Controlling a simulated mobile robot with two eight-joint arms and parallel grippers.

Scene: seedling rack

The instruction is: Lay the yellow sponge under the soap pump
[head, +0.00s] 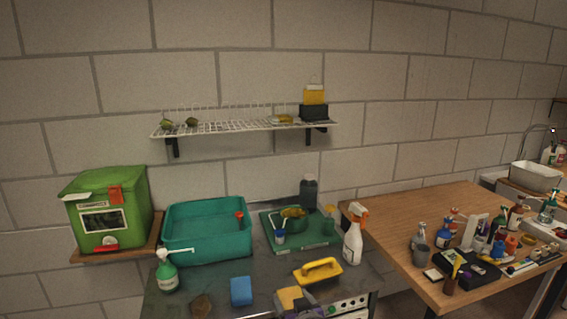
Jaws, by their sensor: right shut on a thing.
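The soap pump (168,277) is a green bottle with a white pump head. It stands upright at the left of the dark counter, in front of the teal tub. My right gripper (298,306) is at the bottom edge of the head view, shut on the yellow sponge (288,297). It is well to the right of the soap pump. The gripper partly hides the sponge, and I cannot tell how high it is above the counter. My left gripper is not in view.
A blue sponge (241,291) and a brown piece (201,305) lie between the soap pump and my right gripper. A yellow-handled brush (318,270) and a white spray bottle (353,245) are to the right. The teal tub (207,248) and a green tray (320,242) stand behind.

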